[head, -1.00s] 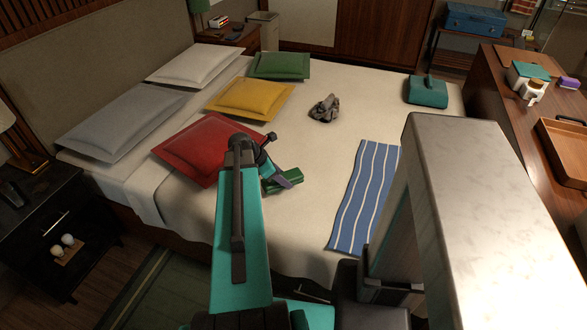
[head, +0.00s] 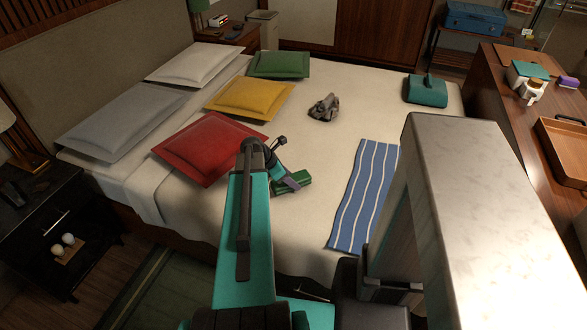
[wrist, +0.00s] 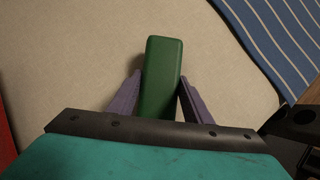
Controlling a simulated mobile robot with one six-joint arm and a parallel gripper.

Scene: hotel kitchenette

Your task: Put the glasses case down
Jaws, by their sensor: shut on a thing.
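The glasses case (head: 292,186) is a small green box with rounded edges. It also shows in the wrist view (wrist: 160,75), pointing away from me. My gripper (head: 283,184) is shut on it, with one purple finger on each side in the wrist view (wrist: 158,92). The case is over the cream bed cover (head: 310,150), between the red pillow and the blue striped towel. It is low over the cover; I cannot tell whether it touches.
The red pillow (head: 208,148) lies left of the case. The blue striped towel (head: 368,195) lies to its right. A crumpled grey cloth (head: 324,107) and a teal bag (head: 427,91) are farther back. The bed cover between them is clear.

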